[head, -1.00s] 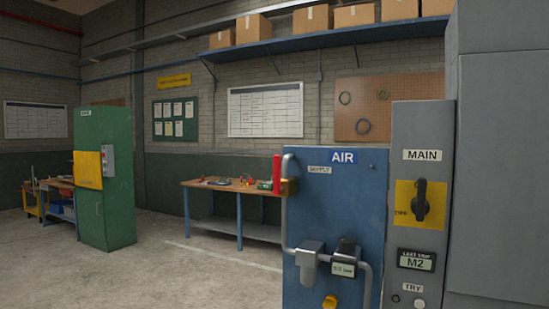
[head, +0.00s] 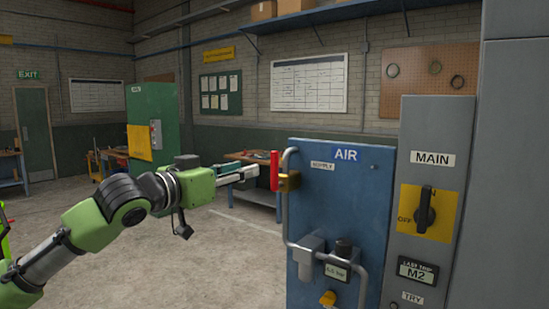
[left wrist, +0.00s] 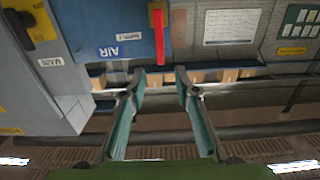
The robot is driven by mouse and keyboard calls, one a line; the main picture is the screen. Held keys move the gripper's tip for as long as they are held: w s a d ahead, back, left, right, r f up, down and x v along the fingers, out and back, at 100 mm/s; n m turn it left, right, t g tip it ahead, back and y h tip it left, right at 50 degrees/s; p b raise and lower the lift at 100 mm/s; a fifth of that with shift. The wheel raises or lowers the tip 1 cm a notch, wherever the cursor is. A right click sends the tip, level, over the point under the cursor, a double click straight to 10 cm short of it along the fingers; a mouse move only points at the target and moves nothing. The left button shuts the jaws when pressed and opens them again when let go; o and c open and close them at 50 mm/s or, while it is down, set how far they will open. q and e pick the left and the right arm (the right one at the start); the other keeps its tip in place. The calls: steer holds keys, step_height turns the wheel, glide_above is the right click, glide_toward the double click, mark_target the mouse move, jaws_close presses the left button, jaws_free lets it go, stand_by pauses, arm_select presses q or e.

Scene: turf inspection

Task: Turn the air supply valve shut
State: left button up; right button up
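The air supply valve has a red lever handle (head: 274,171) standing upright on a brass body (head: 291,181), beside the SUPPLY label on the blue AIR cabinet (head: 345,200). The handle also shows in the left wrist view (left wrist: 158,35), just beyond the fingertips. My left gripper (head: 250,173) reaches in from the left, its tips close to the left side of the handle. In the left wrist view its two fingers (left wrist: 160,76) are apart with nothing between them. Whether a tip touches the handle cannot be told. My right gripper is out of view.
A grey pipe (head: 286,215) runs down the cabinet's left edge, close to the handle. A pressure regulator (head: 340,258) and a yellow knob (head: 327,298) sit lower. The grey MAIN switch panel (head: 428,190) stands at the right. Open floor (head: 220,250) lies left of the cabinet.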

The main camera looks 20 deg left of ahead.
mark_target(272, 162)
arm_select(q)
steer(key=p+x, duration=0.4)
steer(key=x, duration=0.7)
steer(key=shift+w+p, duration=0.25)
steer(key=shift+p, duration=0.15)
steer(key=shift+w+d+f, duration=0.1)
steer(key=shift+w+d, duration=0.15)
steer(key=shift+w, duration=0.45)
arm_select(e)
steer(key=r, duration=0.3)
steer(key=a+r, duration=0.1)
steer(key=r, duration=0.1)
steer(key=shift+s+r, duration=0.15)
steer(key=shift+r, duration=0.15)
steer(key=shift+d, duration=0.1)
arm_select(q)
jaws_close()
